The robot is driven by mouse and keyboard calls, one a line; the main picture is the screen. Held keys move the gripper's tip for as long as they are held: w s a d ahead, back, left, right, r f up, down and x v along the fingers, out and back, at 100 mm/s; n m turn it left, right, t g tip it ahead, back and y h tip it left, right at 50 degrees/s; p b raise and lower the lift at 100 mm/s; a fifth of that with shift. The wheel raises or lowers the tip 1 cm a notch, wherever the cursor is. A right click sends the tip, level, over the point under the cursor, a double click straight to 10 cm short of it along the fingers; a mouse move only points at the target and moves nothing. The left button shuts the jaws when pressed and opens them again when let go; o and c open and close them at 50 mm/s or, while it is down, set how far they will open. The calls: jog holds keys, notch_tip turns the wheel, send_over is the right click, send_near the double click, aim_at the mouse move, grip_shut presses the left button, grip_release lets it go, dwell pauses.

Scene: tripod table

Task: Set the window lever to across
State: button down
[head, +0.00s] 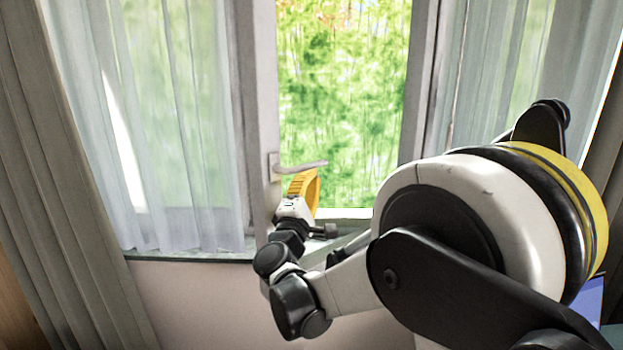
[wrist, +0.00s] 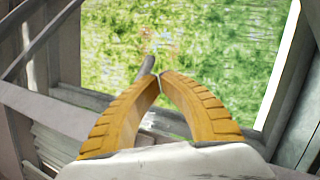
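The window lever (head: 303,167) is a grey handle on the upright frame post. In the head view it points right from its mount, nearly level, with its free end slightly raised. My gripper (head: 312,172) has yellow fingers and is just below the lever; whether it touches is unclear. In the wrist view, the fingertips of my gripper (wrist: 160,77) meet with almost no gap and nothing shows between them. A grey bar end, apparently the lever (wrist: 147,67), shows just beyond the left fingertip.
Sheer curtains (head: 175,120) hang left and right of the window, with heavier grey drapes (head: 50,180) outside them. The window sill (head: 190,256) runs below. Green foliage shows through the glass (head: 345,90). My arm covers the lower right.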

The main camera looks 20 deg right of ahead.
jog(key=s+d+f+b, duration=0.1)
jog(key=s+f, duration=0.1)
jog(key=f, duration=0.4)
jog(key=s+f+b, duration=0.1)
jog(key=s+f, duration=0.1)
jog(key=f, duration=0.4)
jog(key=shift+s+d+f, duration=0.15)
jog(key=shift+s+d, duration=0.1)
jog(key=shift+d, duration=0.1)
jog(key=shift+d, duration=0.1)
